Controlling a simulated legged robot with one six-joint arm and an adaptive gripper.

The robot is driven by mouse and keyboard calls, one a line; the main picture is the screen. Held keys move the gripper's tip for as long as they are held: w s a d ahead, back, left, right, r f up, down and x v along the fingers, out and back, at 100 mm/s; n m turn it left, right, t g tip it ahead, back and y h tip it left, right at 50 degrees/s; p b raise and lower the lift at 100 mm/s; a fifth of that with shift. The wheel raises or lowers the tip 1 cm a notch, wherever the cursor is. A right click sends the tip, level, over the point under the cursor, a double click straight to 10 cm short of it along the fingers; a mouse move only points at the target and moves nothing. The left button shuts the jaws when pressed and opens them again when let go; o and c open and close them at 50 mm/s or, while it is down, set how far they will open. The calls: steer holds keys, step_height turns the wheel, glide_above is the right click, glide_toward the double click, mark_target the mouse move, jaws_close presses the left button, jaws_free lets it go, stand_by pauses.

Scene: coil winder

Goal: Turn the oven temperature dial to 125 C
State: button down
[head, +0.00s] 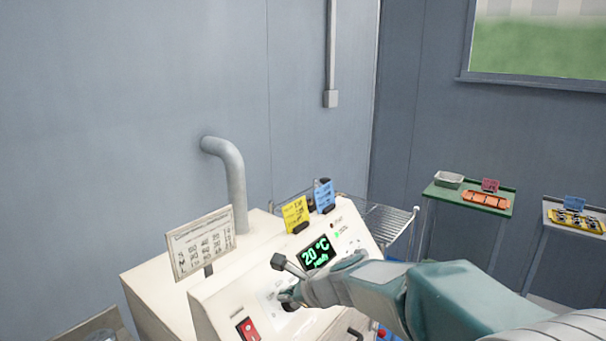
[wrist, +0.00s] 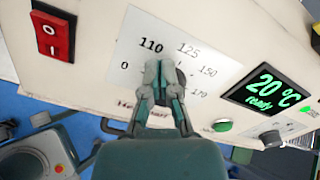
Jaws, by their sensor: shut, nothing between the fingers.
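The oven's temperature dial (wrist: 181,77) is dark and mostly hidden behind my fingers in the wrist view. Its printed scale (wrist: 192,50) reads 0, 110, 125, 150 and 170 around it. My gripper (wrist: 160,68) is shut and empty, with its fingertips in front of the dial, below the 110 mark; I cannot tell whether they touch it. The dial's pointer is hidden. In the head view my gripper (head: 288,296) is at the front panel of the cream oven (head: 215,304). The green display (head: 315,254) reads 20 °C, ready.
A red rocker switch (wrist: 52,32) is left of the scale. A green button (wrist: 222,126) and a black knob (wrist: 271,139) are to the right. Yellow (head: 295,214) and blue cards and a printed chart (head: 201,243) stand on the oven. A green side table (head: 444,194) is farther right.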

steer(key=shift+d+f, duration=0.25)
stand_by(0.4)
steer(key=shift+w+d+r, duration=0.1)
steer(key=shift+w, duration=0.2)
steer(key=shift+r, duration=0.15)
steer(key=shift+a+r, duration=0.2)
steer(key=shift+a, duration=0.05)
steer(key=v, duration=0.6)
stand_by(0.4)
